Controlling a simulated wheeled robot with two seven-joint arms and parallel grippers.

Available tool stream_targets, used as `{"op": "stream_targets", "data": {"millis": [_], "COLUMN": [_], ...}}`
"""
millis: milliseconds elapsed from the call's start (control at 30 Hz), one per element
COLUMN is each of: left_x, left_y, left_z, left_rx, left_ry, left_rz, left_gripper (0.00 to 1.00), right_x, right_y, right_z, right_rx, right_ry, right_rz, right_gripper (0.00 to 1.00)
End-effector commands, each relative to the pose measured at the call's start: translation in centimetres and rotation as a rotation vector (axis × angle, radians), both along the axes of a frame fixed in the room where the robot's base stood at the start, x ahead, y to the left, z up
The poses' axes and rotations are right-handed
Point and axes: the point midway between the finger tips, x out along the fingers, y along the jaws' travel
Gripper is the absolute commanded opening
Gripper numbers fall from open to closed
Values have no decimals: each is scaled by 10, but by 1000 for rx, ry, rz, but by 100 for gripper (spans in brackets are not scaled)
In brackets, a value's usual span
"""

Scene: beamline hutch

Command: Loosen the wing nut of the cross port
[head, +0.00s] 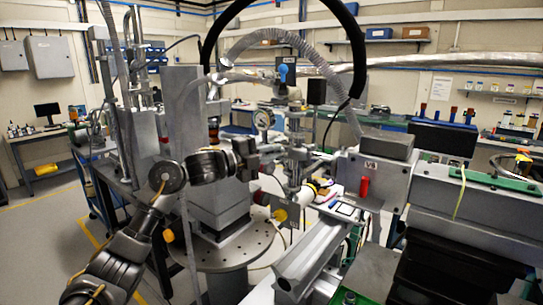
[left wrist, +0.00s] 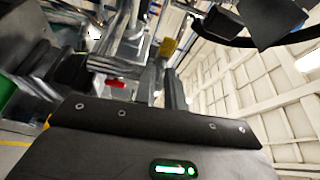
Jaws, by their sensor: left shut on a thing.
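The cross port (head: 296,157) is a bright metal vacuum fitting with stacked flanges, standing in the middle of the head view. My left arm comes in from the lower left. My left gripper (head: 268,156) is at the left side of the cross port, level with its middle flanges. It is shut on a small part there, which fits the wing nut; the nut itself is too small and covered to make out. My right gripper is not in view.
A round pressure gauge (head: 264,119) sits just above my left gripper. A blue-handled valve (head: 284,73) is higher up. A grey hose (head: 318,60) arches over the cross port. A round perforated table (head: 233,252) stands below. A grey box with a red part (head: 375,182) is right.

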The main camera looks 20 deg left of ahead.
Motion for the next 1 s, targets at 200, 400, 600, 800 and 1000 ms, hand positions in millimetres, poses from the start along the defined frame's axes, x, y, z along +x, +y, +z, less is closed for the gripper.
{"op": "stream_targets", "data": {"millis": [200,400,600,800,1000], "left_x": [0,0,-1,-1,-2], "left_y": [-1,-1,-3,-4,-5], "left_z": [-4,-4,-5,-5,-5], "left_rx": [-191,-369,-546,-724,-899], "left_ry": [77,147,218,288,357], "left_rz": [0,1,1,1,0], "left_gripper": [0,0,0,0,0], "right_x": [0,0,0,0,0], "right_y": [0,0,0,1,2], "right_z": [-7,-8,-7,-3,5], "right_rx": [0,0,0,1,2], "right_ry": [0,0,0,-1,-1], "right_rz": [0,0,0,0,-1], "right_gripper": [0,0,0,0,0]}}
